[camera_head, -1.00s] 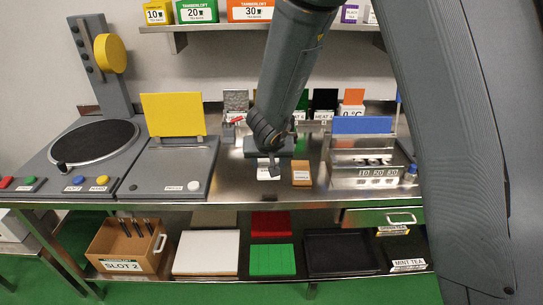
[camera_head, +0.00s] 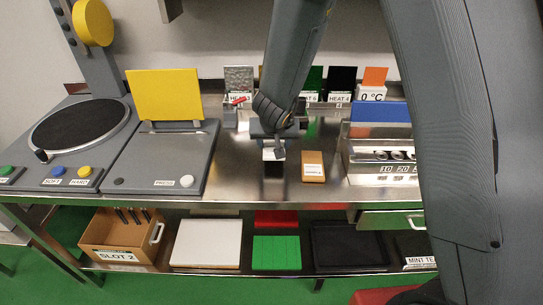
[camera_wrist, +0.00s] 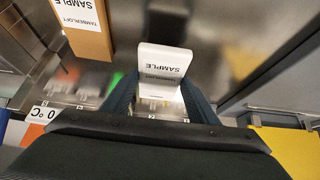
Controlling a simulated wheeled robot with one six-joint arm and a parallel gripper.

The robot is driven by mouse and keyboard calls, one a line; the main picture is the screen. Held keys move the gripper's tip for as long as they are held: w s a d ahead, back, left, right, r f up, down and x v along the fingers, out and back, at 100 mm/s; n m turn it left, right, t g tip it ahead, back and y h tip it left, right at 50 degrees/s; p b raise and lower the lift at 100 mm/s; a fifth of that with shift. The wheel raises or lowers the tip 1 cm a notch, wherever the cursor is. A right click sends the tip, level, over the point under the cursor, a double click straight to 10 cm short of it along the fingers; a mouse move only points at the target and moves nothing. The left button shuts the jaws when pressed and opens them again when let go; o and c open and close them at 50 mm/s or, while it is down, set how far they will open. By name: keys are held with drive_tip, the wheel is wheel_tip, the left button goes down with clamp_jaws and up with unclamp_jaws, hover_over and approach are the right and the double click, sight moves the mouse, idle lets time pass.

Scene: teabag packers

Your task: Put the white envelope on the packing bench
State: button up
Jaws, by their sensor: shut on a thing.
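The white envelope (camera_wrist: 165,62), printed SAMPLE, is between my gripper's two fingers (camera_wrist: 158,92) in the wrist view. My gripper (camera_head: 275,146) is shut on it. In the head view only a small white part of the envelope (camera_head: 272,155) shows below the gripper; the rest is hidden. It is over the steel bench top (camera_head: 235,175), left of a brown packet. I cannot tell whether it touches the bench.
The brown packet with a white label (camera_head: 313,167) lies close on the right. A grey press with a yellow plate (camera_head: 165,95) stands left, and a steel unit with a blue panel (camera_head: 382,111) right. Upright coloured cards (camera_head: 342,80) line the back.

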drive_tip(key=shift+f+b, duration=0.7)
drive_tip(key=shift+f, duration=1.2)
drive_tip(key=o, duration=1.1)
drive_tip(key=shift+f, duration=0.15)
drive_tip(key=shift+a+r, duration=0.1)
drive_tip(key=shift+r, duration=0.2)
drive_tip(key=p+v, duration=0.4)
drive_tip(key=v, duration=0.8)
drive_tip(key=s+d+r+g, duration=0.2)
drive_tip(key=s+d, duration=0.5)
drive_tip(key=d, duration=0.1)
drive_tip(key=s+d+r+g, duration=0.2)
drive_tip(key=s+d, duration=0.6)
drive_tip(key=d, duration=0.1)
drive_tip(key=shift+s+r, duration=0.3)
